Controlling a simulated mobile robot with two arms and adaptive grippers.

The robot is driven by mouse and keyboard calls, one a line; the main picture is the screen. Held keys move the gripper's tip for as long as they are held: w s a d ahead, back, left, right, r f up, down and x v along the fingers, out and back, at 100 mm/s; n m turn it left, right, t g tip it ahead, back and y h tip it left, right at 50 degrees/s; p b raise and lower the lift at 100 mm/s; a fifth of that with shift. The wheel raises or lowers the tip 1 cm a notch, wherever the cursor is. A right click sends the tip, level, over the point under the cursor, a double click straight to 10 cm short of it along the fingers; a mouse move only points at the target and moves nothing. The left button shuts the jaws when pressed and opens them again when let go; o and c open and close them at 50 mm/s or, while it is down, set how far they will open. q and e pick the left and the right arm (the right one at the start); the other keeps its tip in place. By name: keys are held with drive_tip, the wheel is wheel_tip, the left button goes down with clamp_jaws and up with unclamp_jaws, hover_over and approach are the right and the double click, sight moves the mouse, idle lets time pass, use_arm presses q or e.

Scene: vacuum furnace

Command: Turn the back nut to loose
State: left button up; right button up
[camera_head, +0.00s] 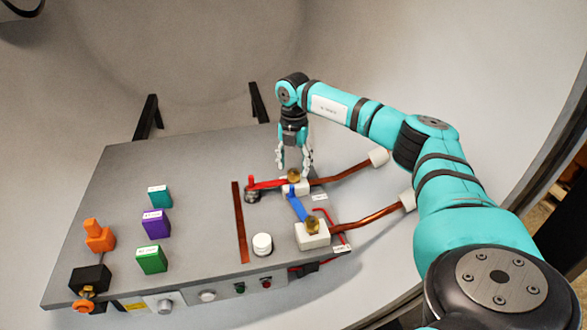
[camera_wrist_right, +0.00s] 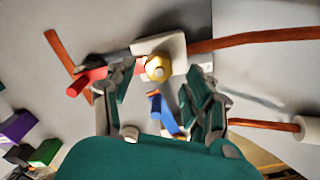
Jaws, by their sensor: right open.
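The back nut (camera_head: 293,175) is a brass nut on the rear white block, where a copper rod ends. In the right wrist view the back nut (camera_wrist_right: 158,68) shows gold and round on the white block (camera_wrist_right: 172,46). My right gripper (camera_head: 293,168) points down over it, open, with one finger on each side in the head view. In the wrist view the open gripper (camera_wrist_right: 155,88) shows nothing held; I cannot tell whether either finger touches the nut. The front nut (camera_head: 313,224) sits on the front white block (camera_head: 311,237). My left gripper is not in view.
A red handle (camera_head: 268,183) lies left of the back nut; a blue handle (camera_head: 297,206) lies in front. A white round cap (camera_head: 262,244), teal, purple and green blocks and orange parts stand on the grey table (camera_head: 200,190). Copper rods (camera_head: 345,173) run right.

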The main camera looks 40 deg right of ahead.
drive_tip(key=shift+f, duration=1.35)
clamp_jaws()
